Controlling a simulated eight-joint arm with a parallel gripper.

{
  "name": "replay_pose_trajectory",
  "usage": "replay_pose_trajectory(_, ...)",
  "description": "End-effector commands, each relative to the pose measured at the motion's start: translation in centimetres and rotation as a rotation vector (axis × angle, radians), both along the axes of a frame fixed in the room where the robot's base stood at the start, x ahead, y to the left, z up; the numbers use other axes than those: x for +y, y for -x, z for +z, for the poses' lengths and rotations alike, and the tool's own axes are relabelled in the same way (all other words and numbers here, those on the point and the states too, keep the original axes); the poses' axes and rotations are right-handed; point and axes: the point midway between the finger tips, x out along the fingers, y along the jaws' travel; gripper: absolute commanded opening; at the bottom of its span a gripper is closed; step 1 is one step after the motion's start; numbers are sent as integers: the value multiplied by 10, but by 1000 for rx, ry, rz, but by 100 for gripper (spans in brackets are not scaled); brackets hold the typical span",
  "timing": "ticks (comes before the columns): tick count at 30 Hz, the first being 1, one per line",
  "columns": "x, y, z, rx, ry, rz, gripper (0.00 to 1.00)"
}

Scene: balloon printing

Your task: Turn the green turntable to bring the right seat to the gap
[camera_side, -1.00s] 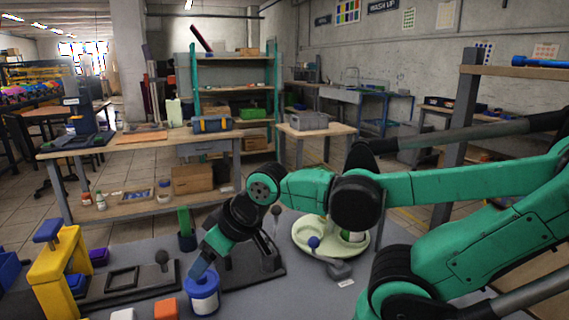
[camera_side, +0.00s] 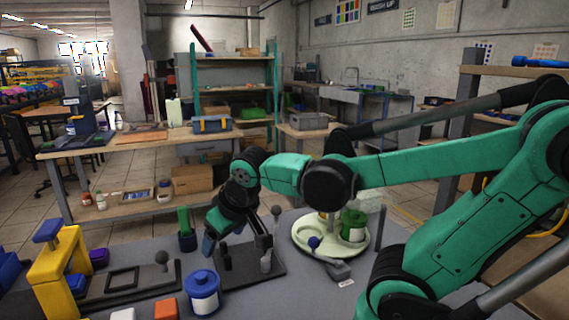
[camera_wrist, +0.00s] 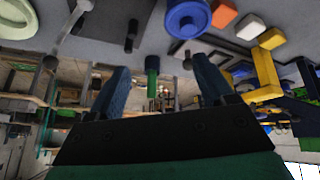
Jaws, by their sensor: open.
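The pale green round turntable (camera_side: 302,238) stands on the grey bench right of centre in the side view. A green container (camera_side: 353,222) sits in a seat on its right side. In the wrist view, part of the turntable (camera_wrist: 14,22) shows at the upper left corner. My gripper (camera_side: 208,243) is open and empty, well to the left of the turntable. Its two blue fingers stand apart in the wrist view (camera_wrist: 158,68). I cannot tell which point is the gap.
A white jar with a blue lid (camera_side: 203,293) stands in front of my gripper. A dark fixture plate (camera_side: 250,268) with upright posts lies between gripper and turntable. A yellow press frame (camera_side: 58,265), an orange block (camera_side: 166,308) and a green-topped holder (camera_side: 186,238) stand nearby.

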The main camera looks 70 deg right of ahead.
Motion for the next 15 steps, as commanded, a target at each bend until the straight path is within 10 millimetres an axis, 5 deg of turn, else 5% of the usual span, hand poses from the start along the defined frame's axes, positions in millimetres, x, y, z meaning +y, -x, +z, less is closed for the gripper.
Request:
replay_pose_trajectory(8,-134,-2,10,132,296,-743,75)
replay_pose_trajectory(15,-229,30,15,41,676,-1415,75)
